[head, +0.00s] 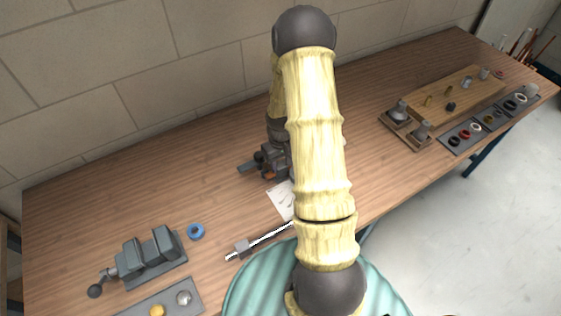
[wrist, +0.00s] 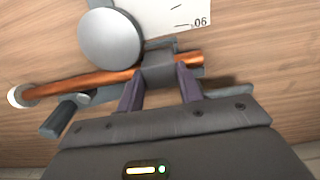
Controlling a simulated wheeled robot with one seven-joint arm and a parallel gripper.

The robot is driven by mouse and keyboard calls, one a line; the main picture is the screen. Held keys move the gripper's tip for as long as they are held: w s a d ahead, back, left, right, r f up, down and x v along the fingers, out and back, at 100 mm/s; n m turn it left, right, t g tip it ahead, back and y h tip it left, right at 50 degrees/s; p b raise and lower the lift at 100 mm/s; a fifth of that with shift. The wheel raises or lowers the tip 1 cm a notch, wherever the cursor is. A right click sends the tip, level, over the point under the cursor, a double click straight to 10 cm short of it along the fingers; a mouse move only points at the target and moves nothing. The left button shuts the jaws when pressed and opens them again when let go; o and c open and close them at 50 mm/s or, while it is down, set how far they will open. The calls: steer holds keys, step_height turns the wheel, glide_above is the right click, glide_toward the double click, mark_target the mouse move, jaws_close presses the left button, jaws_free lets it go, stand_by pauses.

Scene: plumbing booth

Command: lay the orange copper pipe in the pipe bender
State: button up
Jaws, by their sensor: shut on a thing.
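The orange copper pipe (wrist: 90,82) runs across the wrist view, with a pale round end at the left. My gripper (wrist: 160,84) is shut on it near its right part. A grey block covers the pipe between my fingers. The pipe bender's round grey disc (wrist: 110,40) lies right beside the pipe, and a dark bar runs just below it. I cannot tell whether the pipe rests in the bender's groove. In the head view, my gripper (head: 272,160) is mostly hidden behind my arm, beside the dark bender parts (head: 247,168); a small orange bit (head: 269,175) shows there.
A printed sheet (head: 281,199) lies in front of the bender. A vise (head: 150,252), a blue ring (head: 196,231) and a rod with a grey block (head: 242,247) lie toward the front left. A wooden board (head: 455,97) with fittings stands at right. The bench's left back is clear.

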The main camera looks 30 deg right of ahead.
mark_target(280, 165)
steer(key=shift+f, duration=0.15)
steer(key=o, duration=2)
steer(key=shift+s, duration=0.1)
steer(key=shift+r+p, duration=1.95)
steer(key=shift+r, duration=0.6)
